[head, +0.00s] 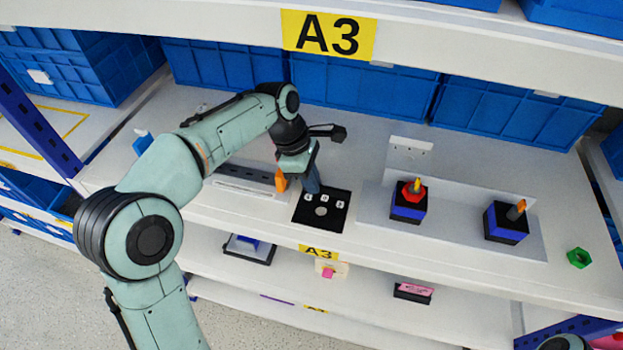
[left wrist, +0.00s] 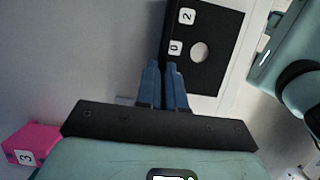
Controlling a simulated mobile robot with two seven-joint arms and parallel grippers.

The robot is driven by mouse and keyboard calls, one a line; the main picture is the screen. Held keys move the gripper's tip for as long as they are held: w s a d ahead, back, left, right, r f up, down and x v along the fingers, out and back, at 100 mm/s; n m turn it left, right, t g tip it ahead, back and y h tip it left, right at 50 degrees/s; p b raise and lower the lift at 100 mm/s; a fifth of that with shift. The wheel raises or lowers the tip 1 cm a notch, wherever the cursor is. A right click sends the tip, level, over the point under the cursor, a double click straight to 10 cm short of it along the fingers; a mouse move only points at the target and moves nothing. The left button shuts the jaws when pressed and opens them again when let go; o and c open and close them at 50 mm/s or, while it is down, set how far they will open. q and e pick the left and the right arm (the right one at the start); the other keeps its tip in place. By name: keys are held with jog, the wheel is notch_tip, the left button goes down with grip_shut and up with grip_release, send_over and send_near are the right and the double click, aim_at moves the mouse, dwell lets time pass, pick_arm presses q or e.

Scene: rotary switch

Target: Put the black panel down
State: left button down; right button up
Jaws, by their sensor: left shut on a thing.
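The black panel (head: 334,216) has a round hole and a row of white number tags. In the head view it is at the front of the A3 shelf, left of the switches. My left gripper (head: 313,188) comes down from above, shut on the panel's edge. In the left wrist view, the blue fingertips (left wrist: 165,75) meet the panel (left wrist: 222,32) at its edge beside the tags. It looks roughly flat; I cannot tell whether it rests on the shelf or hangs just above it. My right gripper is not in view.
A red-topped rotary switch (head: 408,204) and another switch (head: 506,222) stand on a grey base right of the panel. A green nut (head: 579,258) lies farther right. Blue bins (head: 365,94) line the back. A pink block (left wrist: 33,145) shows in the left wrist view.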

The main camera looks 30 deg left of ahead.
pick_arm(q)
jog(key=c, duration=1.2)
grip_release()
jog(key=shift+f, duration=0.1)
jog(key=shift+c, duration=0.2)
jog(key=p+v, duration=0.3)
jog(key=v, duration=0.9)
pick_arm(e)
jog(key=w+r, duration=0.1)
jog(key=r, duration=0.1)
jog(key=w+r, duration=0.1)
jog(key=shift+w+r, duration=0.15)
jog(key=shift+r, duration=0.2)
pick_arm(q)
jog(key=shift+s, duration=0.1)
